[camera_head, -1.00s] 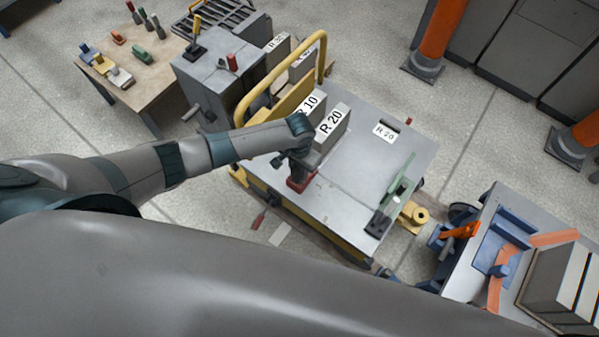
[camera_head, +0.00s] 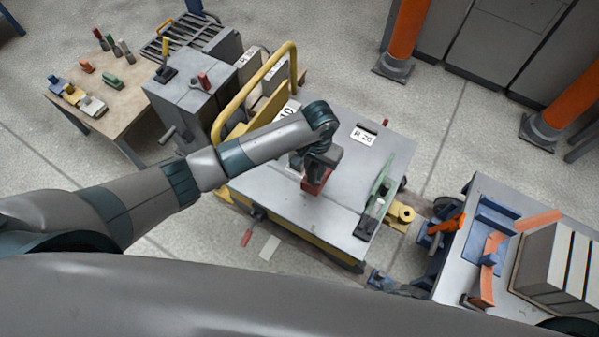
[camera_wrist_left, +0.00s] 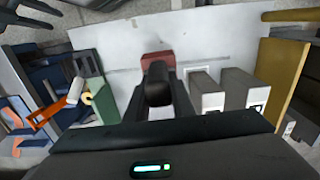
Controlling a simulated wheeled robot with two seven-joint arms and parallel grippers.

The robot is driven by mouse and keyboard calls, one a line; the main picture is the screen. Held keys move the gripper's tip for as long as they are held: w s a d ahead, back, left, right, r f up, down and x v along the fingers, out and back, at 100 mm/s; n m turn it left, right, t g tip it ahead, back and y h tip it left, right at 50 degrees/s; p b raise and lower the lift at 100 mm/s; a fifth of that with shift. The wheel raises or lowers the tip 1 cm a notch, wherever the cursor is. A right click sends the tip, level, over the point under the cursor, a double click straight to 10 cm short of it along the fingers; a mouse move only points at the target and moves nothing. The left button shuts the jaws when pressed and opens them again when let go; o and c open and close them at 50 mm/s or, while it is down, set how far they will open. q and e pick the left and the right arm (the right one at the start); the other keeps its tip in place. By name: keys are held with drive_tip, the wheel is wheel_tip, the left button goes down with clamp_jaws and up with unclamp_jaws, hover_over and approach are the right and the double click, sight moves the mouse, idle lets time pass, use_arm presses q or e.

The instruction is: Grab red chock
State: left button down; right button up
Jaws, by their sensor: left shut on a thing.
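The red chock (camera_head: 316,181) is at the lower end of my left gripper (camera_head: 318,168), over the grey top of the yellow-edged cart (camera_head: 275,212). My left gripper is shut on it. In the left wrist view the red chock (camera_wrist_left: 157,60) shows beyond the dark fingers (camera_wrist_left: 157,85), with the pale cart top behind it. Whether the chock clears the cart top is hard to tell. My right gripper is not in view.
Grey blocks (camera_wrist_left: 239,88) stand on the cart, partly hidden by my arm in the head view. A yellow rail (camera_head: 240,95) rises at its left end, and a green bar (camera_head: 379,175) lies near its right edge. A blue-fixtured table (camera_head: 455,262) stands at right.

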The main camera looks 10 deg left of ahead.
use_arm(q)
drive_tip(key=shift+w+d+r, duration=0.15)
drive_tip(key=shift+d+r, duration=0.35)
drive_tip(key=shift+d, duration=0.3)
use_arm(e)
drive_tip(key=shift+s+d+f, duration=0.15)
drive_tip(key=shift+s+d, duration=0.2)
drive_tip(key=shift+s, duration=0.05)
use_arm(q)
drive_tip(key=shift+a, duration=0.1)
use_arm(e)
drive_tip(key=shift+a, duration=0.1)
